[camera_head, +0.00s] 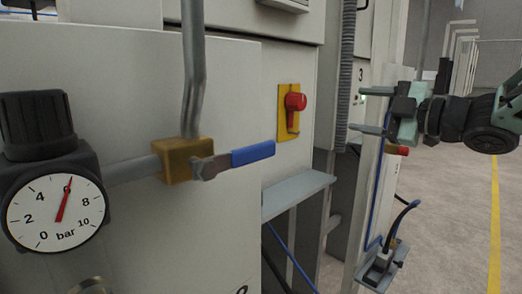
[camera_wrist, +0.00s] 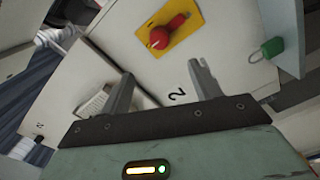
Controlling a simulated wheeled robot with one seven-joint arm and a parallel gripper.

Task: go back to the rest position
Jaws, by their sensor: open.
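My gripper (camera_head: 370,111) is at the right of the head view, in the air, with its two fingers pointing left and spread apart. In the wrist view my gripper (camera_wrist: 161,74) shows both fingers apart with nothing between them. A red rotary switch (camera_head: 295,102) on a yellow plate (camera_head: 284,127) is mounted on the cabinet face, left of my gripper and apart from it. In the wrist view the red switch (camera_wrist: 160,38) shows beyond the fingertips.
A brass valve (camera_head: 181,161) with a blue lever (camera_head: 253,154) and a pressure gauge (camera_head: 56,208) stand at the near left. A grey ledge (camera_head: 297,194) juts from the cabinet. A green padlock (camera_wrist: 272,48) shows in the wrist view. Open floor (camera_head: 450,230) lies at right.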

